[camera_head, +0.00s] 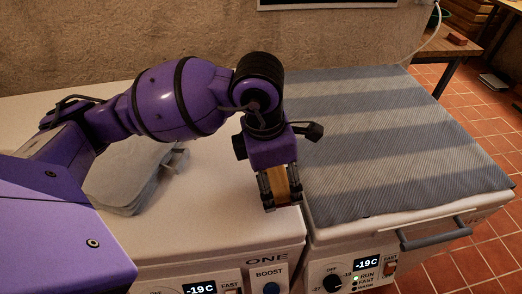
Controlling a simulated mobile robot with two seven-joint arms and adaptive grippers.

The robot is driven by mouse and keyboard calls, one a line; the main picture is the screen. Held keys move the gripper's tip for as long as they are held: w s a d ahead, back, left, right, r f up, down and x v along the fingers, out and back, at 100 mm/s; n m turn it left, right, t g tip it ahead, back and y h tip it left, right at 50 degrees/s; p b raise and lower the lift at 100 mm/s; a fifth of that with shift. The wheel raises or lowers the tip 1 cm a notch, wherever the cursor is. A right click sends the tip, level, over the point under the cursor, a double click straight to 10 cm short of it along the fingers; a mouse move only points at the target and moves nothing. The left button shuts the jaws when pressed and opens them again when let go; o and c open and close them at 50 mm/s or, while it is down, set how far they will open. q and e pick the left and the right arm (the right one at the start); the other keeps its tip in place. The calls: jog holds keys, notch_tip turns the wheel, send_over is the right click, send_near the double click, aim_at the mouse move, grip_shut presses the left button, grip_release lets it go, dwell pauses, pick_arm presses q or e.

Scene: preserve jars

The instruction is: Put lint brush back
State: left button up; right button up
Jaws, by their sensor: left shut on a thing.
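My left gripper (282,198) points down above the front right part of the left freezer's white lid, close to the gap between the two freezers. It is shut on a tan, wood-coloured thing, which looks like the lint brush (281,181). The fingers cover much of it, and its bristle side cannot be made out. Whether it touches the lid cannot be told. My right gripper is out of view.
A folded grey cloth (128,180) lies on the left freezer lid (210,215), partly behind my arm. A striped grey blanket (385,140) covers the right freezer, which has a front handle (435,234). A wooden table (447,55) stands at back right.

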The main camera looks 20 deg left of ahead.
pick_arm(q)
notch_tip(320, 180, down, 2)
jog(key=shift+w+f, duration=0.1)
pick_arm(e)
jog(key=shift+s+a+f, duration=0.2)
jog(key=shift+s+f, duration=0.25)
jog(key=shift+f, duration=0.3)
pick_arm(q)
jog(key=shift+d+b, duration=0.1)
jog(key=shift+b, duration=0.2)
jog(key=shift+f, duration=0.1)
jog(key=o, duration=1.1)
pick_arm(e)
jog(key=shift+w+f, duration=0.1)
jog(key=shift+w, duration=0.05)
